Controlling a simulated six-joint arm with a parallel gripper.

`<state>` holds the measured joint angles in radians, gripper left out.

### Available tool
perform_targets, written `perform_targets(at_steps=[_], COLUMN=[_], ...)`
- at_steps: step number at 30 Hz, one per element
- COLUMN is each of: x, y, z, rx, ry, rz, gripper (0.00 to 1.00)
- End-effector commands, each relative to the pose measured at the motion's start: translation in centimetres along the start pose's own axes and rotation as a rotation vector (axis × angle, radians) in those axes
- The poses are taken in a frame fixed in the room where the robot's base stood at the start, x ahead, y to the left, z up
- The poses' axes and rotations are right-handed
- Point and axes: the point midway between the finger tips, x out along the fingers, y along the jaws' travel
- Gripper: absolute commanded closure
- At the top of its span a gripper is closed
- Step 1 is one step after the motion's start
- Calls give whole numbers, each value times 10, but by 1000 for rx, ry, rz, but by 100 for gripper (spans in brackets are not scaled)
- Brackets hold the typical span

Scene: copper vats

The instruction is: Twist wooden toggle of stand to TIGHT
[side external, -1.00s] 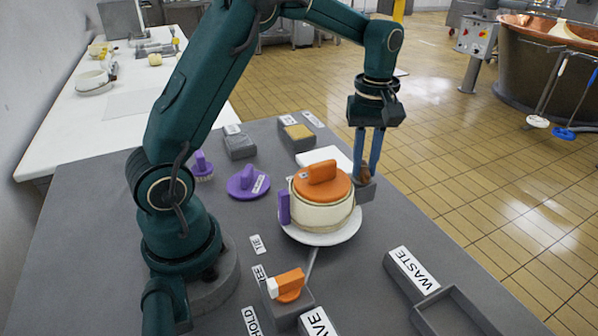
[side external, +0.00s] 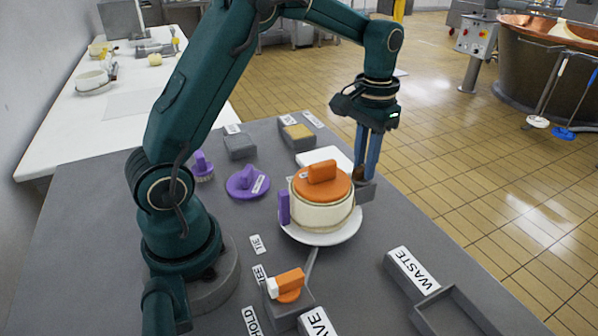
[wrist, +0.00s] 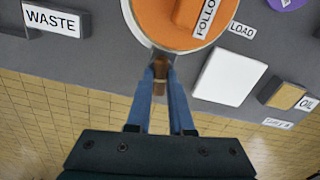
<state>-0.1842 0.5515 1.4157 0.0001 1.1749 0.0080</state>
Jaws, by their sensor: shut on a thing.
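My gripper (side external: 366,178) points down at the right edge of the stand, its two blue fingers shut on the brown wooden toggle (wrist: 159,86). The toggle also shows between the fingertips in the side view (side external: 359,174), mostly covered by them. The stand carries a white round plate (side external: 340,236) and a cream mould (side external: 320,215) with an orange lid (side external: 318,187). A grey block (side external: 366,191) of the stand sits just under the toggle. I cannot read any TIGHT mark in these views.
A purple lid (side external: 247,182) and a purple brush (side external: 202,167) lie left of the stand. The WASTE block (side external: 412,272) and a grey tray (side external: 455,312) are at front right. An orange-handled switch (side external: 287,285) stands in front. A white pad (wrist: 230,76) lies beside the fingers.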

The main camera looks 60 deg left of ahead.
Motion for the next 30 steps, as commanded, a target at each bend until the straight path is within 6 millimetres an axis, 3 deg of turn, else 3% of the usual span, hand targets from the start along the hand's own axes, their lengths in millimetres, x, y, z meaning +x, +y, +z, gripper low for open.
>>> perform_targets(at_steps=[18, 30], x=[-1, -1], y=[0, 0], z=[-1, -1], rx=[535, 697], ry=[3, 3], rz=[-1, -1], gripper=[100, 100])
